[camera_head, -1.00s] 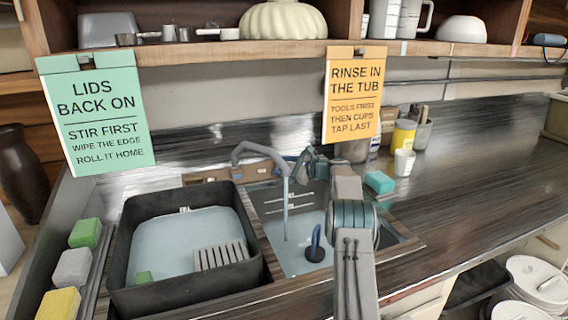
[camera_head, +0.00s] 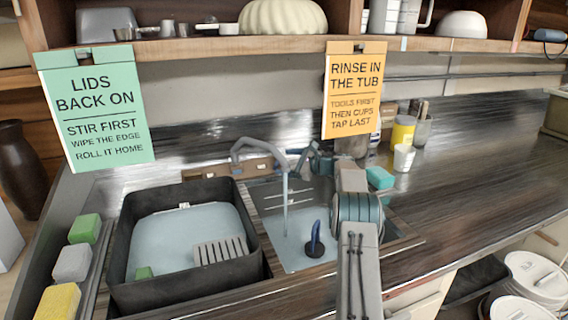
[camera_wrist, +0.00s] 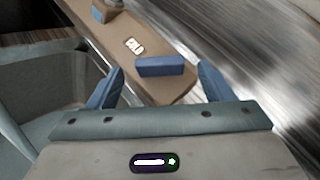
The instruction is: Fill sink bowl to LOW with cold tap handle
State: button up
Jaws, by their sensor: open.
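The sink bowl (camera_head: 268,222) is set in the dark counter, with pale water in its bottom and marking lines on its back wall. The water's edge lies just below the lowest line I can make out; the line labels are unreadable. The grey tap spout (camera_head: 250,143) runs a stream into the bowl. A blue-handled black plug (camera_head: 314,242) stands in the bowl. My gripper (camera_head: 303,160) is at the tap ledge behind the bowl. In the wrist view my gripper (camera_wrist: 160,88) is open, with a blue handle (camera_wrist: 160,66) ahead between its fingertips, beside a small lettered label.
A black tub (camera_head: 262,268) of water with a grey slotted rack stands left of the bowl. Sponges (camera_head: 72,263) lie at far left, and a teal sponge (camera_head: 380,178) lies right of the bowl. Cups (camera_head: 403,158) stand behind it.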

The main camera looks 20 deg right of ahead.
jog(key=b+v, duration=0.1)
jog(key=v, duration=1.1)
jog(key=shift+s, duration=0.15)
jog(key=shift+d, duration=0.15)
dwell(6.5)
